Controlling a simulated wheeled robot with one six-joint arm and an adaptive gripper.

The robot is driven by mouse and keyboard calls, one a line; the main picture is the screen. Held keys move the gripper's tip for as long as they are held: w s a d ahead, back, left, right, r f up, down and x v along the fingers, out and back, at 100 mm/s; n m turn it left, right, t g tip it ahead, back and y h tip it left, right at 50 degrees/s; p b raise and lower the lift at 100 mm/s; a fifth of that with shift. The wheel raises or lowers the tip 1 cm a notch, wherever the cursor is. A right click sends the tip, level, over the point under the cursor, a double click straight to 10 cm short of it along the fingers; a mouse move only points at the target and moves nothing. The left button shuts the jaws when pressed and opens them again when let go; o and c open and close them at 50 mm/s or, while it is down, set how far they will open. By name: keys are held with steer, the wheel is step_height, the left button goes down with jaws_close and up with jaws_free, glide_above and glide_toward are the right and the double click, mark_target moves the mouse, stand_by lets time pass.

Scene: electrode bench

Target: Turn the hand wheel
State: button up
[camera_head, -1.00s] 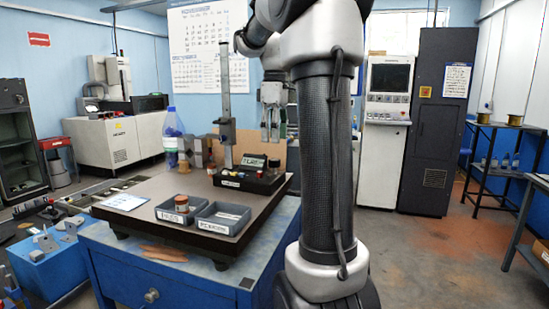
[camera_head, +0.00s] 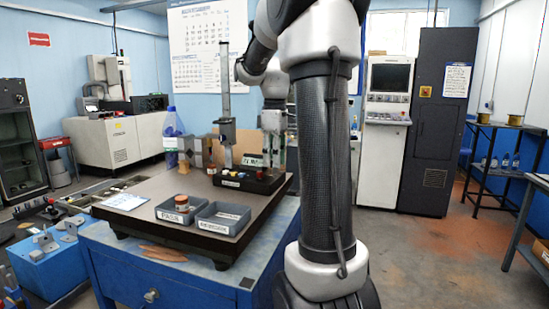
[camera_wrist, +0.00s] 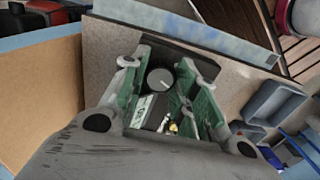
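A grey round knob with a white mark, which looks like the hand wheel (camera_wrist: 160,79), sits on a dark base between my gripper's fingers in the wrist view. My gripper (camera_wrist: 160,72) is open, its green-padded fingers on either side of the wheel with a gap; I cannot tell whether they touch anything. In the head view my gripper (camera_head: 273,160) hangs over the back right of the dark plate, at the black instrument base (camera_head: 237,182). The wheel itself is not clear there.
An upright metal column (camera_head: 226,100) stands just left of my gripper. Two grey trays stand at the plate's front; the left tray (camera_head: 170,216) holds a small jar, beside the right tray (camera_head: 222,231). A blue-capped bottle (camera_head: 171,135) stands behind the plate's left side.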

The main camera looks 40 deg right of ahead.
steer(key=shift+c, duration=1.2)
steer(key=m, duration=0.4)
steer(key=shift+m, duration=2.6)
steer(key=o, duration=1)
steer(key=shift+o, duration=0.2)
